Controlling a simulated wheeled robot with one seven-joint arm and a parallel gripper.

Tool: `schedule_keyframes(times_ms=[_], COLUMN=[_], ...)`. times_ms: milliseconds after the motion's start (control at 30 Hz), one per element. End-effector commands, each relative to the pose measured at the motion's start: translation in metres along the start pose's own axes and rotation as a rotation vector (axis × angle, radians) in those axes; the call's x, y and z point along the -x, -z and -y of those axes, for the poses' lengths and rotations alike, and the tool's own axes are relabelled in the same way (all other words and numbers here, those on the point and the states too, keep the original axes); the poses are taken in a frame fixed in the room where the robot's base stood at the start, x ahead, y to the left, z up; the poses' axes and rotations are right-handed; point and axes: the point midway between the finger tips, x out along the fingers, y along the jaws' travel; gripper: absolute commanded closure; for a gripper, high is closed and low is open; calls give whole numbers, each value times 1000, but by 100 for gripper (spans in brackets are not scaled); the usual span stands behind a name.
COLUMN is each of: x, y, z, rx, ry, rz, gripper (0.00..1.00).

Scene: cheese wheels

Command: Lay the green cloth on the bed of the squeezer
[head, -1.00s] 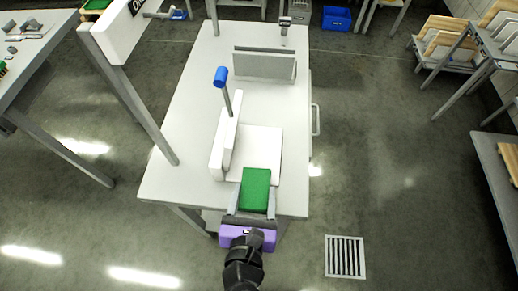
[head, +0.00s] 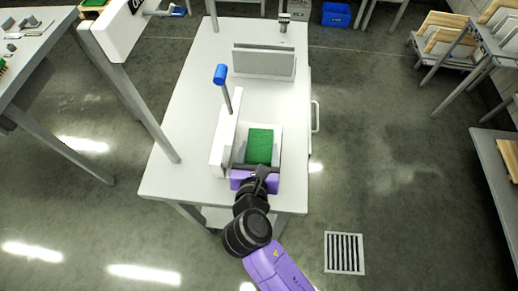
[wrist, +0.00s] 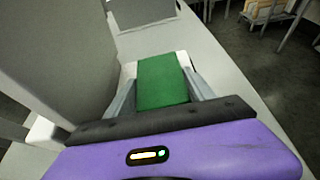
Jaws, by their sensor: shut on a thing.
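The green cloth (head: 259,146) is a small flat rectangle over the white bed (head: 275,131) of the squeezer, beside its upright white plate (head: 224,139). The squeezer has a lever with a blue knob (head: 220,74). My purple gripper (head: 259,163) is at the near edge of the bed, shut on the cloth. In the wrist view the cloth (wrist: 162,82) lies between the two grey fingers. I cannot tell whether the cloth touches the bed.
The squeezer stands on a white table (head: 185,105). A grey upright panel (head: 264,63) stands farther back on it. A white sign on a post (head: 130,95) rises at the table's left. The table's right side has a handle (head: 315,115).

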Motion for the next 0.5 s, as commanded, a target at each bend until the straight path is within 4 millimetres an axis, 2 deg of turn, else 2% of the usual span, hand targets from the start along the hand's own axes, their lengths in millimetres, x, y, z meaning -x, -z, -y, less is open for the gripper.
schedule_keyframes(times_ms=[300, 333, 400, 500], x=[-1, 0, 0, 0], y=[2, 2, 2, 2], z=[0, 0, 0, 0], rx=[0, -1, -1, 0], ry=[0, -1, -1, 0], rz=[1, 1, 1, 1], gripper=[82, 31, 18, 15])
